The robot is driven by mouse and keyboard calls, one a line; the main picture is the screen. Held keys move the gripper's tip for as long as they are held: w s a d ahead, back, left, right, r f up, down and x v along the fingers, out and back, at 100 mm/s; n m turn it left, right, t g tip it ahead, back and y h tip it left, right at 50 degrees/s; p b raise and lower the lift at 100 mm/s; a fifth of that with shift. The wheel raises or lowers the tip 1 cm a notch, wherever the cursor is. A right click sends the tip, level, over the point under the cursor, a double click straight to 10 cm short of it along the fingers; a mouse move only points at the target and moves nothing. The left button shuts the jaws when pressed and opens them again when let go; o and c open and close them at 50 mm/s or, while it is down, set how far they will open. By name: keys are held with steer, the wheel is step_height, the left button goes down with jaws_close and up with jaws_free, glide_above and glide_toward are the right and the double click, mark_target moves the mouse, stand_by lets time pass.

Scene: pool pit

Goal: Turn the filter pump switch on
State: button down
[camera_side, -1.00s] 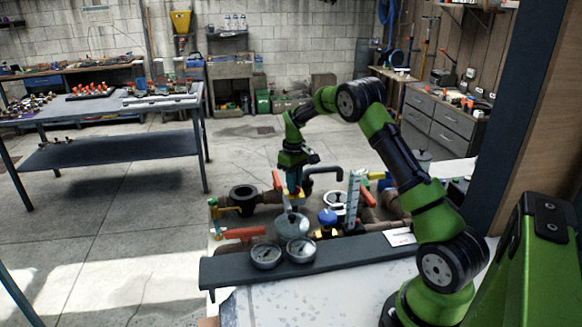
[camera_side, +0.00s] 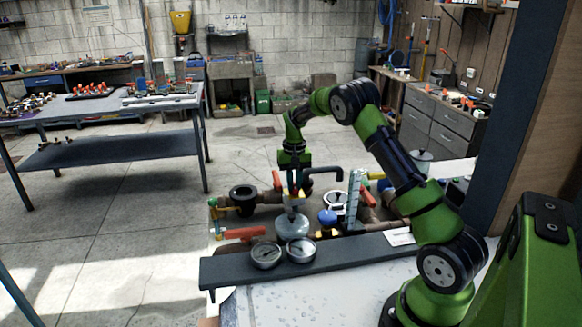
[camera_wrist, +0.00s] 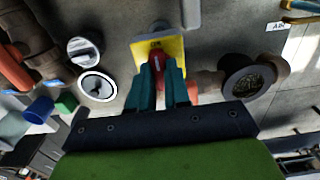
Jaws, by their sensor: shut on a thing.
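In the wrist view a yellow switch plate (camera_wrist: 176,46) with small dark lettering, which appears to read "ON", sits at the top centre. A red switch lever (camera_wrist: 156,63) stands in front of it. My gripper (camera_wrist: 160,72) has its two teal fingers on either side of the lever and is shut on it. The fingers hide the lower part of the lever and plate. In the side view my gripper (camera_side: 294,187) points down among the pipe fittings, and the lever there is too small to make out.
Two round gauges (camera_side: 283,253) sit on a dark rail in front. A blue knob (camera_side: 327,217), an orange-red handle (camera_side: 244,233) and a black bent pipe (camera_side: 323,171) crowd around my gripper. In the wrist view a white-rimmed dial (camera_wrist: 97,86) lies left and a dark round fitting (camera_wrist: 248,80) right.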

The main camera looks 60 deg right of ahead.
mark_target(296, 186)
steer(key=shift+r, duration=0.1)
stand_by(0.3)
steer(key=c, duration=1.1)
jaws_free()
step_height(296, 186, up, 17)
steer(key=shift+f, duration=0.1)
steer(key=s+a+r+n+t, duration=0.1)
steer(key=s+a+t, duration=0.1)
steer(key=s+a, duration=0.5)
steer(key=s+a+r+n+t+y, duration=0.1)
steer(key=s+a+n+t, duration=0.1)
steer(key=s+a, duration=0.6)
steer(key=s+a+r+n+t+y, duration=0.1)
steer(key=s+a+n+t, duration=0.1)
steer(key=s+a, duration=0.5)
steer(key=shift+s+a+r+t, duration=0.1)
steer(key=shift+a+t, duration=0.1)
steer(key=shift+a, duration=0.85)
steer(key=shift+s+a+f+t, duration=0.1)
steer(key=shift+a+t, duration=0.1)
steer(key=shift+a, duration=0.9)
steer(key=shift+s+a+r+t, duration=0.1)
steer(key=shift+a+t, duration=0.1)
steer(key=shift+a, duration=0.85)
